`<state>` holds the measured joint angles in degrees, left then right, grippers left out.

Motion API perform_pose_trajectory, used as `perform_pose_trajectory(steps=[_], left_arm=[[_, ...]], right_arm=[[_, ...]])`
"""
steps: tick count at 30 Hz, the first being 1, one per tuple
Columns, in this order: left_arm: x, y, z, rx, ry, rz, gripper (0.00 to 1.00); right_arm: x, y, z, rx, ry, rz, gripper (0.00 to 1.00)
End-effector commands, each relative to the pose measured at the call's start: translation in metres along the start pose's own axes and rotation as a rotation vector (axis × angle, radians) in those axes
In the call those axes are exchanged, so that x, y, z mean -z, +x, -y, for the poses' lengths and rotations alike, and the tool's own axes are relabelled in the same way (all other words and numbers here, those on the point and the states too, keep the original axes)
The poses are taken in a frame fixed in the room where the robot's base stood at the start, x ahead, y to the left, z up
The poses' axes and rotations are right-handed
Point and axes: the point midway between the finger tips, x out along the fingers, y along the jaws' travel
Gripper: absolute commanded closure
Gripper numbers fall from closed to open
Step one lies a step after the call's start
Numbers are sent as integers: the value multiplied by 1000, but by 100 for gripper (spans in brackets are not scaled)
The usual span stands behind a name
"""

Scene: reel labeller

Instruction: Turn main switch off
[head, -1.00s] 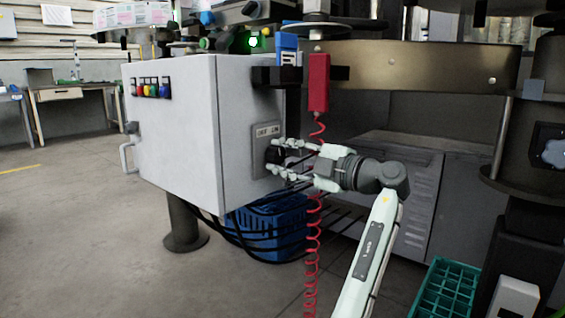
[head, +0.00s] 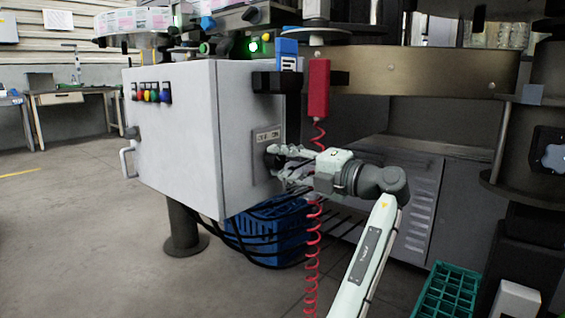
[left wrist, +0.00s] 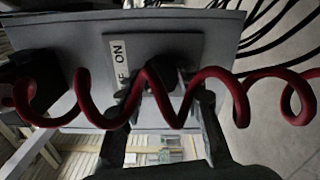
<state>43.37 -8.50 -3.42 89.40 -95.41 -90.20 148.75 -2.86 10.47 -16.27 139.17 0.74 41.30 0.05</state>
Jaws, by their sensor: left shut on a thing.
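The main switch is a dark round knob (head: 271,158) on a grey plate with an OFF/ON label (head: 268,136), on the right side of the pale grey cabinet (head: 175,130). My left gripper (head: 277,163) is at the knob, its fingers shut around it. The fingers hide much of the knob, so its exact setting is unclear. In the left wrist view the plate's label (left wrist: 118,62) shows ON, its other word partly covered. A red coiled cord (left wrist: 85,100) crosses in front of the fingers there. My right gripper is not in view.
The red coiled cord (head: 313,240) hangs from a red handle (head: 318,88) beside my left gripper. Black cables and a blue crate (head: 262,243) are below the cabinet. A green crate (head: 447,292) stands at the lower right. The floor at left is clear.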

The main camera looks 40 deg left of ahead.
Motion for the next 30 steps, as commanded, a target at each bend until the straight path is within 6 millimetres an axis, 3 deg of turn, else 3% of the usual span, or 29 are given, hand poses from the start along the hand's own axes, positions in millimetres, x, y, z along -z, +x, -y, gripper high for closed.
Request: perform_pose_trajectory(steps=[11, 12, 16, 26, 30], left_arm=[[1, 0, 0, 1, -5, -2, 94], [1, 0, 0, 1, -5, -2, 60], [0, 0, 0, 1, -4, -1, 44], [0, -2, 0, 1, -3, 0, 44], [-1, -19, 1, 2, -2, 3, 44]], right_arm=[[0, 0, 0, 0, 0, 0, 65], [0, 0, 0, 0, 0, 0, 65], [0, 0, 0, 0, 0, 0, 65], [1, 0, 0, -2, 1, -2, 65], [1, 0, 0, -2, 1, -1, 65]])
